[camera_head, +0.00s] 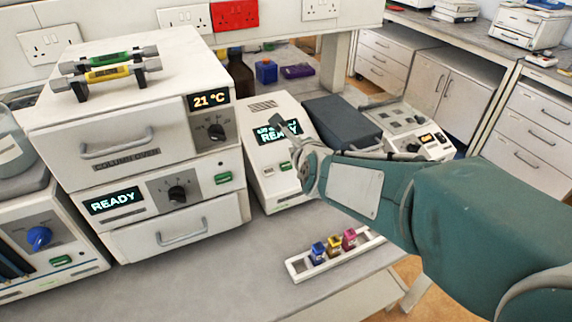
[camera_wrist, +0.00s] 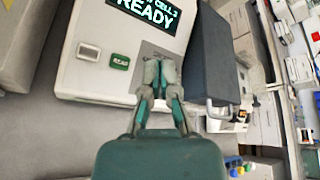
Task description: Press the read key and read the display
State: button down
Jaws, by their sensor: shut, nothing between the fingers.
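The white instrument (camera_head: 262,106) stands in the middle of the bench with a dark display (camera_head: 291,127) that shows READY. In the wrist view the display (camera_wrist: 145,14) shows READY under a line ending in "CELL 2", partly cut off by the frame. The green read key (camera_wrist: 120,61), marked READ, is below the display; a green key (camera_head: 286,166) also shows in the head view. My gripper (camera_wrist: 160,68) is shut and empty. Its fingertips appear right of the read key in the wrist view, over a grey panel; I cannot tell whether they touch. In the head view my gripper (camera_head: 279,121) partly covers the display.
A column oven (camera_head: 125,150) reading 21 °C stands left, above a unit (camera_head: 140,195) showing READY. A dark grey block (camera_head: 342,121) and another device (camera_head: 420,140) are right. A white rack (camera_head: 335,262) with small coloured vials lies in front. Bare bench lies front left.

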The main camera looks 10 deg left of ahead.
aim_at(286, 158)
jog(key=shift+w+a+m, duration=0.25)
jog(key=shift+a+m, duration=0.15)
jog(key=shift+f, duration=0.15)
jog(key=shift+w+a+f, duration=0.3)
jog(key=shift+w+f, duration=0.2)
jog(key=shift+f, duration=0.8)
jog(key=shift+w+a+f, duration=0.35)
jog(key=shift+w+f, duration=0.1)
jog(key=shift+f, duration=0.9)
jog(key=shift+w+a+f, duration=0.3)
jog(key=shift+w+f, duration=0.2)
jog(key=shift+f, duration=0.8)
jog(key=shift+f, duration=0.15)
jog(key=shift+w+f, duration=0.1)
jog(key=shift+f, duration=0.05)
jog(key=shift+w+a+f, duration=0.1)
jog(key=shift+w+f, duration=0.05)
jog(key=shift+f, duration=0.2)
jog(key=shift+r, duration=0.1)
jog(key=shift+s+d+r, duration=0.2)
jog(key=shift+s+r, duration=0.1)
jog(key=shift+r, duration=0.3)
